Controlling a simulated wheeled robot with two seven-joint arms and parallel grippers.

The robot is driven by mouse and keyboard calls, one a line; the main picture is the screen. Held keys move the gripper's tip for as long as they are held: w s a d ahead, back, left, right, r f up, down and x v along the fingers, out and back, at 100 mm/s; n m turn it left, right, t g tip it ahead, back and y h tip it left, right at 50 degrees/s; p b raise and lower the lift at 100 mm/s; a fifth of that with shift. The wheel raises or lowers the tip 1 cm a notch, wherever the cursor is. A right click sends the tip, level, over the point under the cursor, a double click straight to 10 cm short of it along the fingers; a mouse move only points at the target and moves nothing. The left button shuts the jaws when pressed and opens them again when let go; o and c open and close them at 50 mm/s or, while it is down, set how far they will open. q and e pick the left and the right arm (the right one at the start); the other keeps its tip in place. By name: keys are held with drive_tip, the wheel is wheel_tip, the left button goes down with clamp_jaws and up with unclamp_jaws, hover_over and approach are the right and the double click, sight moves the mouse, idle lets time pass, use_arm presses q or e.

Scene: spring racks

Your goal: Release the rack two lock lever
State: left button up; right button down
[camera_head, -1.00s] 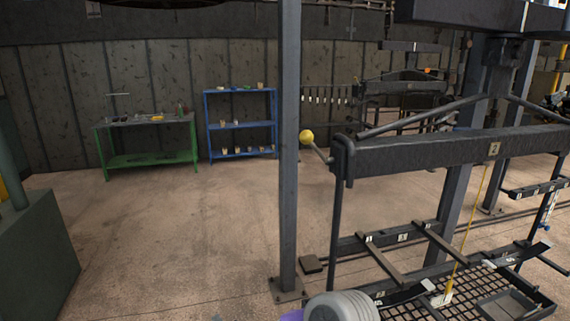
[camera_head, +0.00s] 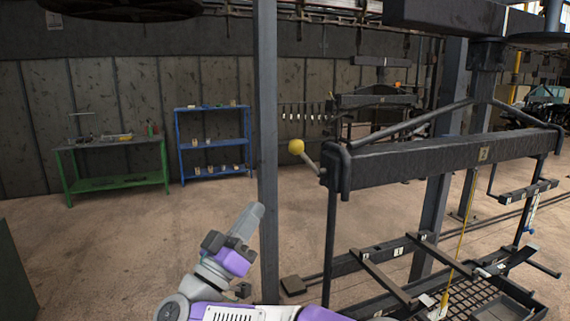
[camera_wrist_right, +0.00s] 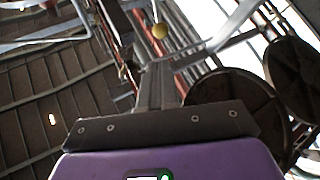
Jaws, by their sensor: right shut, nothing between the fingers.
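The lock lever, a short grey arm with a yellow ball knob (camera_head: 296,146), sticks out up and left from the left end of the dark beam (camera_head: 410,166) of rack two, which bears a "2" plate. My right gripper (camera_head: 254,212) is below and left of the knob, pointing up, apart from it and empty. Its fingers are shut. In the right wrist view the shut fingers (camera_wrist_right: 158,82) point up towards the yellow knob (camera_wrist_right: 160,31), which shows just beyond the tips. My left gripper is not in view.
A grey upright post (camera_head: 266,150) stands just left of the lever, close by my right gripper. Lower bars and a mesh tray (camera_head: 470,300) hang under the beam. A green table (camera_head: 118,183) and a blue shelf (camera_head: 212,142) stand against the back wall. The floor at left is open.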

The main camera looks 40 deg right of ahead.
sight(293, 152)
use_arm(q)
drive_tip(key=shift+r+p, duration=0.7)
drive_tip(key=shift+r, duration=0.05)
use_arm(e)
drive_tip(key=x, duration=1.4)
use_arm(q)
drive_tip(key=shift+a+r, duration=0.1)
use_arm(e)
drive_tip(key=shift+r, duration=0.1)
